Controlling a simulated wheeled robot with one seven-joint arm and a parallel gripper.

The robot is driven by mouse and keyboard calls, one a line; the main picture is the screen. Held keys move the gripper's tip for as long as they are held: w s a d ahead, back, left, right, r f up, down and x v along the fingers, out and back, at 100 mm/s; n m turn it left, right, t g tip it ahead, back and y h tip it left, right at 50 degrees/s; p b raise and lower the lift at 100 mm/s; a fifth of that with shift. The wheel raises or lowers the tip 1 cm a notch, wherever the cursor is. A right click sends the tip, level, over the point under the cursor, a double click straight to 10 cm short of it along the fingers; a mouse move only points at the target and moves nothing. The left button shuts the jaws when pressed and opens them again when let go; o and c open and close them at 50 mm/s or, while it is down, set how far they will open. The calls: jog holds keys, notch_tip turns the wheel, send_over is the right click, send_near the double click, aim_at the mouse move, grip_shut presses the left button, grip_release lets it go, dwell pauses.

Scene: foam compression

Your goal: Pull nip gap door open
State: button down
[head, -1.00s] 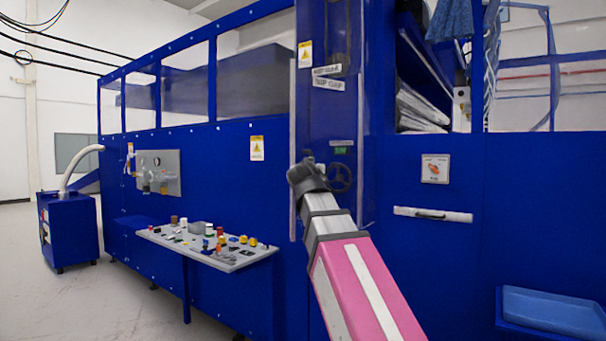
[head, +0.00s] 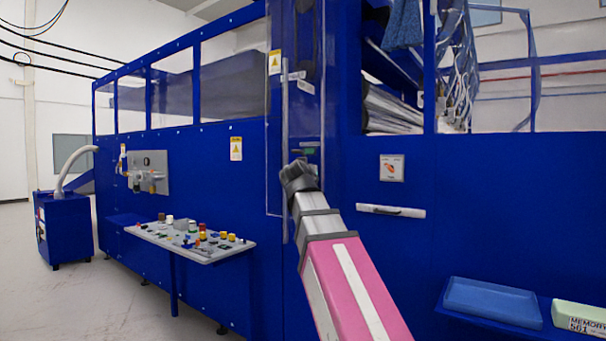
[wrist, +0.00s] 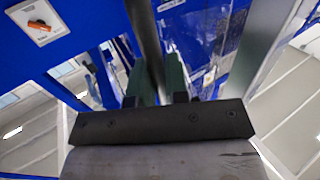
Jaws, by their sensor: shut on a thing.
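The nip gap door is a clear panel in a thin pale frame (head: 275,190) on the blue machine. In the head view it shows as a narrow upright strip and stands at an angle to the machine front. My gripper (head: 298,168) is at the door's right edge, and its fingers are mostly hidden by my wrist there. In the wrist view my gripper (wrist: 160,82) has its green fingers shut around a dark bar (wrist: 145,30), which looks like the door handle. A clear panel (wrist: 200,35) shows beside the bar.
A control shelf (head: 190,240) with several buttons juts out at the left. A blue tray (head: 492,300) and a pale foam block (head: 578,318) sit low at the right. Open floor lies at the left.

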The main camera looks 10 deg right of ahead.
jog(key=shift+s+d, duration=0.2)
jog(key=shift+d, duration=0.25)
jog(key=c, duration=1.1)
grip_release()
jog(key=shift+c, duration=0.2)
jog(key=v, duration=1.1)
jog(key=shift+w+f, duration=0.1)
jog(key=shift+w, duration=0.05)
